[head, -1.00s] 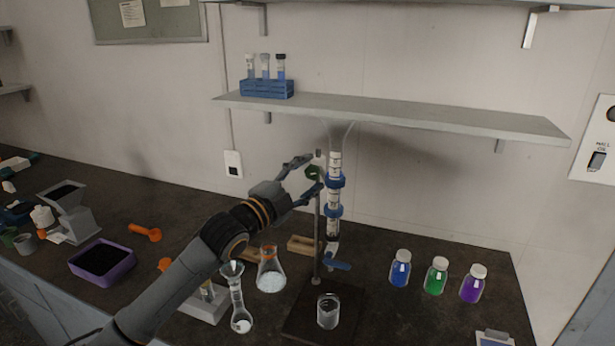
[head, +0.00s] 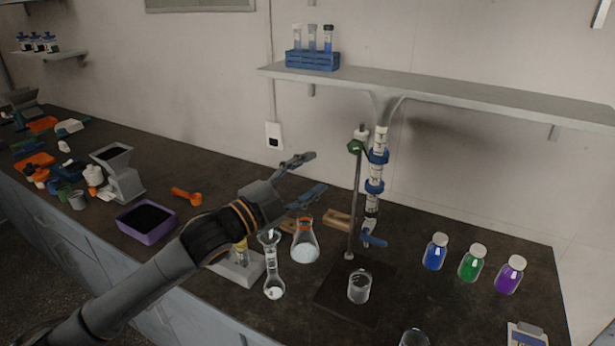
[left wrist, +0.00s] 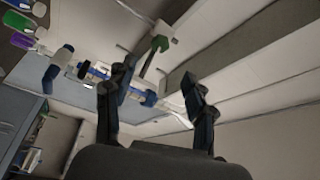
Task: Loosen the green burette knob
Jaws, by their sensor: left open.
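The green knob (head: 355,146) sits near the top of the burette stand (head: 355,205), left of the upper blue clamp. The clear burette (head: 380,139) is held upright by two blue clamps (head: 374,186), with a blue stopcock (head: 373,240) at its lower end. My left gripper (head: 318,172) is open and empty, left of the knob and apart from it, with its fingers pointing toward the stand. In the left wrist view, the green knob (left wrist: 160,43) shows beyond the open fingers (left wrist: 157,78). My right gripper is not in view.
A beaker (head: 359,287) stands on the stand's dark base. Blue, green and purple bottles (head: 435,252) stand at right. A shelf (head: 430,88) overhangs behind the burette.

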